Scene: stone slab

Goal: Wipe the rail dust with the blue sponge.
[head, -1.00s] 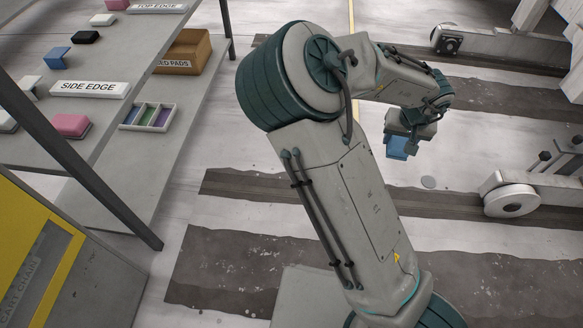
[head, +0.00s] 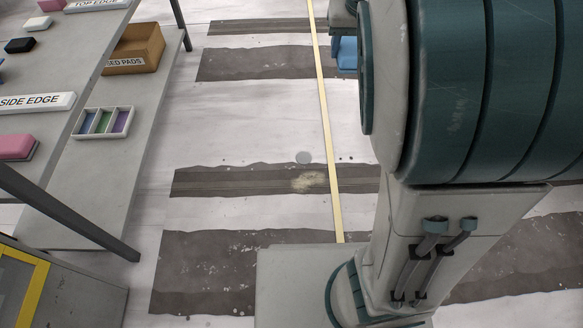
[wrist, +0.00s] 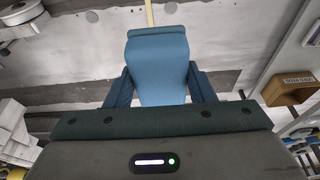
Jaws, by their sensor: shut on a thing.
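In the wrist view the blue sponge (wrist: 158,70) sits between the two fingers of my gripper (wrist: 161,86), which is shut on it. In the head view only part of the sponge (head: 346,53) shows, at the top, beside my large arm joint. My gripper there is mostly hidden by the arm. A pale, dusty patch (head: 310,181) lies on a dark rail strip (head: 235,181) in the middle of the floor. The sponge is well apart from this patch, farther back in the head view.
A grey shelf unit (head: 95,165) stands at the left, with a cardboard box (head: 150,52), a tray of coloured pads (head: 76,128) and a pink block (head: 14,147). A yellow line (head: 326,110) crosses the slab. Floor between shelf and dusty patch is clear.

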